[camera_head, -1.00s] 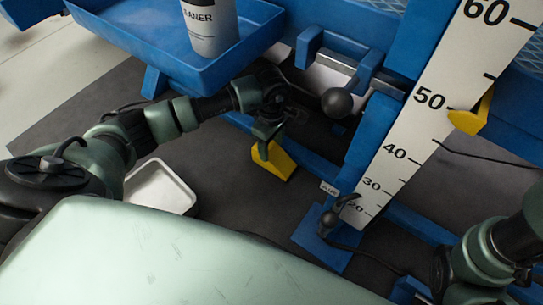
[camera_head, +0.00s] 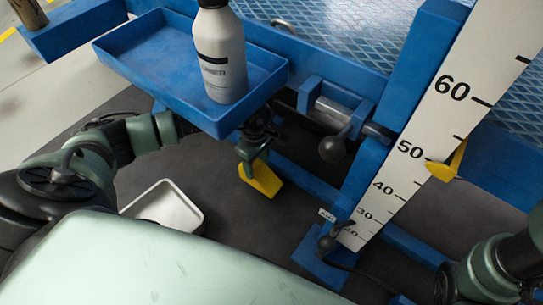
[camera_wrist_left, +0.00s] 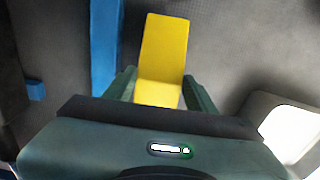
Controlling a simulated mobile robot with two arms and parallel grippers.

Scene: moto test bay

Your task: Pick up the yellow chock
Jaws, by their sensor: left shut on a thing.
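The yellow chock (camera_head: 261,180) is held below my left gripper (camera_head: 250,158), beneath the front right corner of the blue tray. In the left wrist view the chock (camera_wrist_left: 161,55) sticks out between the two green fingers of my left gripper (camera_wrist_left: 159,92), which are shut on it. Whether the chock touches the dark floor is hard to tell. Part of my left forearm is hidden behind the blue tray. My right arm shows at the lower right, but its gripper is out of view.
The blue tray (camera_head: 130,62) holding a white bottle (camera_head: 221,60) overhangs my left arm. A white bin (camera_head: 163,205) stands on the floor (camera_head: 240,220). A blue post with a white height scale (camera_head: 410,150), a clamp with a black knob (camera_head: 333,149) and a blue foot (camera_head: 322,263) are to the right.

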